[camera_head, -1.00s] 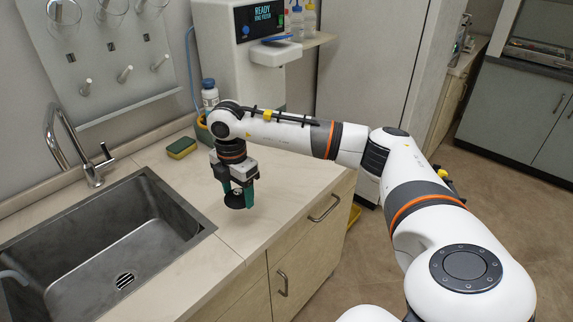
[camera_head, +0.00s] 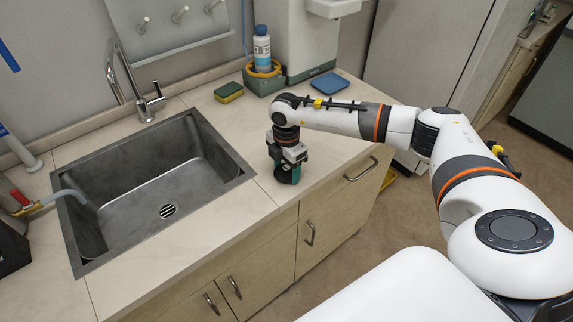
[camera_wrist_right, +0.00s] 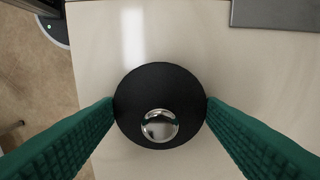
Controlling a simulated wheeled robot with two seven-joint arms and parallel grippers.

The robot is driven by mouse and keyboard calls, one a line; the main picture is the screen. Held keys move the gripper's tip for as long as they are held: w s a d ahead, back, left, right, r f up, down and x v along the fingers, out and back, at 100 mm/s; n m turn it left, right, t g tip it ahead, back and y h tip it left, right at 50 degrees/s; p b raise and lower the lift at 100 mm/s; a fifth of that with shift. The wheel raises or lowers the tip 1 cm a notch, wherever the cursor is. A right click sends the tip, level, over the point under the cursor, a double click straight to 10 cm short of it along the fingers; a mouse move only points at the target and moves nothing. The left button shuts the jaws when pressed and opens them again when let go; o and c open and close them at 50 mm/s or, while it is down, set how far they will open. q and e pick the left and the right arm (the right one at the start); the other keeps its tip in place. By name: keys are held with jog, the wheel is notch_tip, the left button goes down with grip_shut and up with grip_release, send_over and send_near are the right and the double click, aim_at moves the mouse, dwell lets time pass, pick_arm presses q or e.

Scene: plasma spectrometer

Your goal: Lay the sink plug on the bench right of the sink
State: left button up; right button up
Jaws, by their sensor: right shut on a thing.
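The sink plug (camera_wrist_right: 160,88) is a black disc with a shiny chrome knob, seen from above in the right wrist view. My right gripper (camera_wrist_right: 160,108) is shut on it, with a green finger against each side of the disc. In the head view the right gripper (camera_head: 286,172) points down over the bench (camera_head: 232,215), right of the sink (camera_head: 215,170). The plug is mostly hidden there, low and close to the bench top; I cannot tell whether it touches. The sink is empty, with a slotted drain showing. My left gripper is not in view.
A green and yellow sponge (camera_head: 229,92) lies behind the sink. A bottle (camera_head: 262,48) stands in a holder beside it, and a blue pad (camera_head: 329,82) lies further right. The faucet (camera_head: 140,95) is at the sink's back edge. Bare bench surrounds the gripper; its front edge is near.

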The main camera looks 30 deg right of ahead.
aim_at(286, 167)
jog(key=o, duration=0.5)
jog(key=shift+f, duration=0.15)
jog(key=o, duration=0.5)
jog(key=shift+c, duration=0.2)
jog(key=shift+r, duration=0.35)
notch_tip(286, 167, up, 12)
jog(key=b, duration=0.2)
jog(key=shift+b, duration=0.35)
jog(key=shift+f, duration=0.15)
